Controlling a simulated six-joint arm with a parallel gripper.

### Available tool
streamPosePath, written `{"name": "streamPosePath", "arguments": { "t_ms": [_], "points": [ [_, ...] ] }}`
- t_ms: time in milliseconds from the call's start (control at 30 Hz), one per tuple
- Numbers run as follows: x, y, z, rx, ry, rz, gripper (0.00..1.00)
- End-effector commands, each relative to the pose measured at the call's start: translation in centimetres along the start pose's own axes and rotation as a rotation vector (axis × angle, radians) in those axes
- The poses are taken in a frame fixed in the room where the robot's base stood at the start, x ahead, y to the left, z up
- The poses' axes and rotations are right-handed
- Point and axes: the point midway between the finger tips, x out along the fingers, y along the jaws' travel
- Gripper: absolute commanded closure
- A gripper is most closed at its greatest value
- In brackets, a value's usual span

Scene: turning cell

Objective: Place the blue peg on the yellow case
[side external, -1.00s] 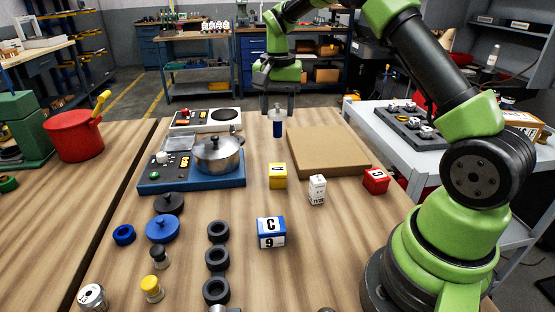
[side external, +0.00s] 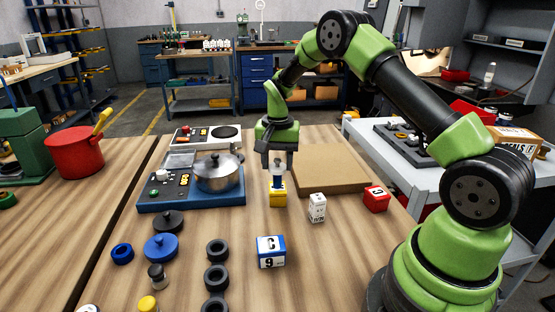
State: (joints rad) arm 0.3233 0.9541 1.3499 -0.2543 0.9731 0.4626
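The yellow case (side external: 278,199) is a small box standing on the wooden table, left of the brown board. The blue peg (side external: 278,182) is upright, with a pale upper part and a blue lower end. Its lower end is at the top of the yellow case; whether it touches or hovers just above is too small to tell. My gripper (side external: 278,167) points down over the case. Its fingers are on either side of the peg's upper part and appear shut on it, as when it hung in the air.
A white case (side external: 317,208), a red case (side external: 376,199) and a blue case (side external: 271,252) stand near the yellow one. The brown board (side external: 318,168) lies behind right. A pot (side external: 216,173) sits on the blue-based panel to the left. Black rings (side external: 217,250) lie in front.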

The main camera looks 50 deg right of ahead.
Motion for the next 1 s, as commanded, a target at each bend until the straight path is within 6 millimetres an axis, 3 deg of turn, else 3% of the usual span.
{"name": "streamPosePath", "arguments": {
  "t_ms": [33,100,467,1000],
  "points": [
    [0.0,0.0,0.0,0.000,0.000,0.000,0.42],
    [0.0,0.0,0.0,0.000,-0.001,0.000,0.27],
    [-0.7,0.0,0.0,0.001,0.000,-0.001,0.27],
    [-10.9,-0.1,-0.1,0.001,0.002,-0.002,0.27]
  ]
}}
